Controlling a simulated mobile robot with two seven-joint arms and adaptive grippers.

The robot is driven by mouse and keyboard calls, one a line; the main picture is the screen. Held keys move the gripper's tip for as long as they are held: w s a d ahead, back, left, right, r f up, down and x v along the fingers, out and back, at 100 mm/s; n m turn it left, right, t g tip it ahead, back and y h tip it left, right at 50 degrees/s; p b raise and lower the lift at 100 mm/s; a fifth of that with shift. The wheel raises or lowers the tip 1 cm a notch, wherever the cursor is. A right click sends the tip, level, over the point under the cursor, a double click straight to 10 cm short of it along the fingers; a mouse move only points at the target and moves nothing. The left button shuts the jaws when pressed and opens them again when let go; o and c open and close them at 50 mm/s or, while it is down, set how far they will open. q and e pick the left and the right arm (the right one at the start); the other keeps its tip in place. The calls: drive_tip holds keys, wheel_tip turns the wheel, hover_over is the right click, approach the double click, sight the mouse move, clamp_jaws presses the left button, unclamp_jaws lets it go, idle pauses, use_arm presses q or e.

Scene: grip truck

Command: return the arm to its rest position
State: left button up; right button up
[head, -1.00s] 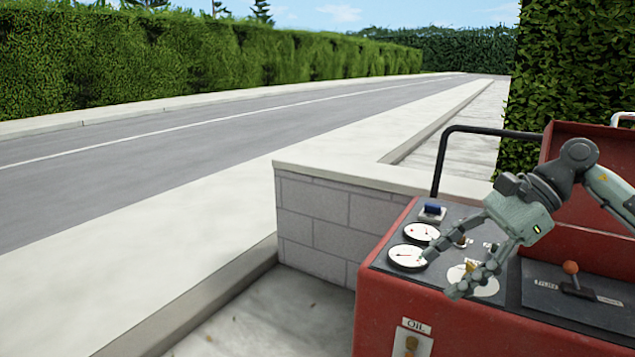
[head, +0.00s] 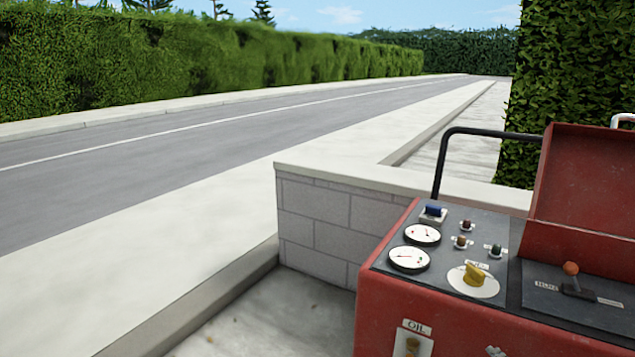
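The red machine (head: 470,325) stands at the lower right with its lid (head: 590,185) raised. Its dark panel carries a yellow knob (head: 474,275) on a white dial, two round white gauges (head: 409,259), a blue switch (head: 434,210) and several small push buttons (head: 467,225). No arm is over the panel. A small grey tip (head: 495,351) at the bottom edge, in front of the machine's red side, looks like part of my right gripper. The rest of it is outside the view. My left gripper is not in view.
A lever with an orange ball (head: 571,268) stands on the right panel. A black rail (head: 446,160) rises behind the machine. A low block wall (head: 325,225) is beside it, with a road (head: 200,150) and hedges (head: 200,60) beyond. The space above the panel is clear.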

drive_tip(key=s+f+m+g, duration=0.35)
drive_tip(key=s+f, duration=0.25)
drive_tip(key=s, duration=0.4)
drive_tip(key=s+f+m+g, duration=0.2)
drive_tip(key=s+f+g, duration=0.35)
drive_tip(key=s, duration=0.55)
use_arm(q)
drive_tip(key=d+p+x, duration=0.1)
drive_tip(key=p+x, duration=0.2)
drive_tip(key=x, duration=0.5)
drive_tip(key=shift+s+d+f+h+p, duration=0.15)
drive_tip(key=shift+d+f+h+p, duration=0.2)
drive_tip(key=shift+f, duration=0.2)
use_arm(e)
wheel_tip(320, 180, down, 8)
drive_tip(key=w+y, duration=0.1)
drive_tip(key=w, duration=0.2)
drive_tip(key=shift+a+f, duration=0.2)
drive_tip(key=shift+f, duration=0.05)
drive_tip(key=shift+n, duration=0.25)
